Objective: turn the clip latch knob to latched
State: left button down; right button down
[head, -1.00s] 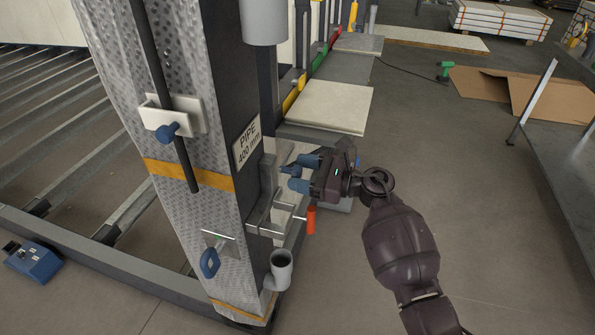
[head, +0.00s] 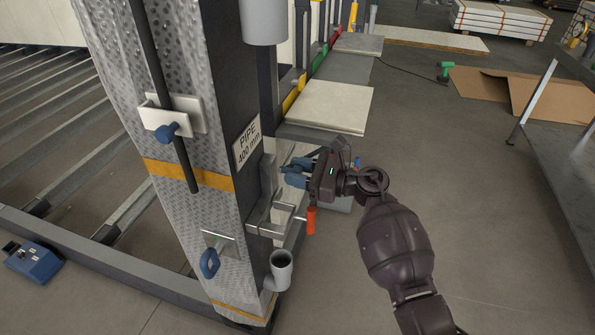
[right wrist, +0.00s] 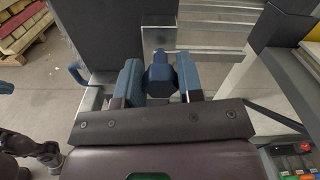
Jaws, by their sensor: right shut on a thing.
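A dark blue faceted knob (right wrist: 160,78) sits between the two blue fingers of my right gripper (right wrist: 161,82) in the right wrist view. The gripper is shut on this knob, one finger at each side. A pale metal plate and bars stand just behind it. In the head view my right gripper (head: 295,174) reaches left to the right side of the steel post (head: 215,240), above a metal bracket (head: 272,222). There the gripper hides the knob. Whether the knob reads latched cannot be told.
A blue knob on a white clip (head: 167,131) holds a black rod on the post's front. Below are a blue handle (head: 209,263), a grey cup (head: 281,268) and an orange-red grip (head: 311,221). Pale boards (head: 325,106) lie behind.

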jog(key=shift+m, duration=0.3)
jog(key=m+p, duration=0.1)
jog(key=m, duration=0.3)
jog(key=shift+r, duration=0.1)
jog(key=m+p, duration=0.1)
jog(key=m, duration=0.3)
jog(key=shift+w, duration=0.1)
jog(key=m+p, duration=0.1)
jog(key=m, duration=0.3)
jog(key=shift+m, duration=0.3)
jog(key=shift+m+p, duration=0.35)
jog(key=shift+m, duration=0.85)
jog(key=shift+f+m, duration=0.2)
jog(key=shift+m, duration=0.8)
pick_arm(q)
notch_tip(320, 180, up, 4)
jog(key=shift+w+d+f, duration=0.1)
jog(key=shift+f, duration=0.1)
pick_arm(e)
jog(key=shift+w, duration=0.1)
pick_arm(q)
jog(key=shift+r, duration=0.1)
jog(key=shift+w+r+t, duration=0.15)
jog(key=shift+w+t, duration=0.15)
pick_arm(e)
jog(key=shift+m, duration=0.3)
